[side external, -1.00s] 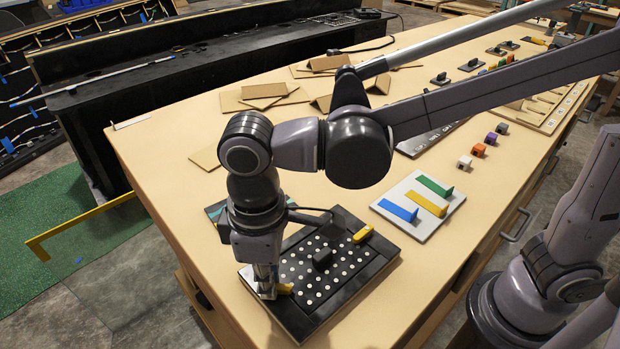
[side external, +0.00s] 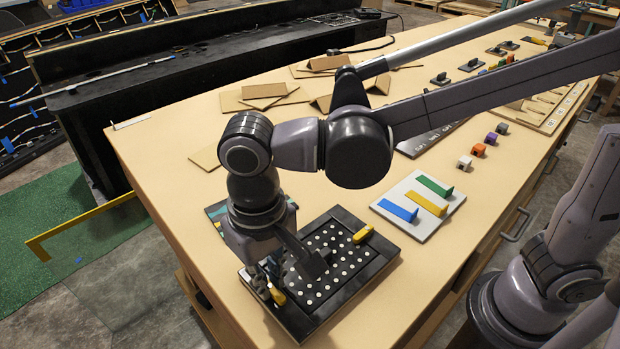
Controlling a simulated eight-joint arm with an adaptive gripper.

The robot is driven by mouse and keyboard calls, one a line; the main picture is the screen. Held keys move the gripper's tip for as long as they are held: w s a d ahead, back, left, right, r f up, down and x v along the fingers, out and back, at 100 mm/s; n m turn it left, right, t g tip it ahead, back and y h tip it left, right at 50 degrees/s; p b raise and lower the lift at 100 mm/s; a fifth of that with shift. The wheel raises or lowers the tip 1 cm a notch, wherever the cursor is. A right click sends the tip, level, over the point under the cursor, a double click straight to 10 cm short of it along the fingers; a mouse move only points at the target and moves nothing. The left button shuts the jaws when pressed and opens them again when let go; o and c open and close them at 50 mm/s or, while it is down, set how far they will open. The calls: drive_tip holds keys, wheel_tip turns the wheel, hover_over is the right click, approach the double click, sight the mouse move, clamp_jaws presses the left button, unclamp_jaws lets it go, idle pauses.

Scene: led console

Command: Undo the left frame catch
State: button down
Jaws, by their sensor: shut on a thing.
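The led console (side external: 345,287) is a black framed panel with rows of white dots, lying flat near the table's front corner. Its left frame catch (side external: 278,297) is a small yellow piece at the left edge of the frame, partly hidden by my gripper. My gripper (side external: 267,287) points down over that edge and is shut on the catch. A second yellow catch (side external: 363,233) sits at the far right edge of the frame. My wrist hides the middle and far left of the panel.
A light board with blue, yellow and green bars (side external: 419,205) lies right of the console. Small coloured blocks (side external: 478,150) stand beyond it. Brown flat pieces (side external: 265,91) lie farther back.

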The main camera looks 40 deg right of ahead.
idle(0.4)
drive_tip(key=c, duration=1.4)
unclamp_jaws()
wheel_tip(320, 180, up, 12)
drive_tip(key=shift+r, duration=0.1)
drive_tip(key=d+f+t, duration=0.2)
drive_tip(key=d+f, duration=0.1)
drive_tip(key=d, duration=0.7)
drive_tip(key=w+d+f+t, duration=0.1)
drive_tip(key=d+f, duration=0.3)
drive_tip(key=d, duration=0.6)
drive_tip(key=d+f+t, duration=0.4)
drive_tip(key=d, duration=0.6)
drive_tip(key=shift+w+f, duration=0.25)
drive_tip(key=shift+w, duration=0.05)
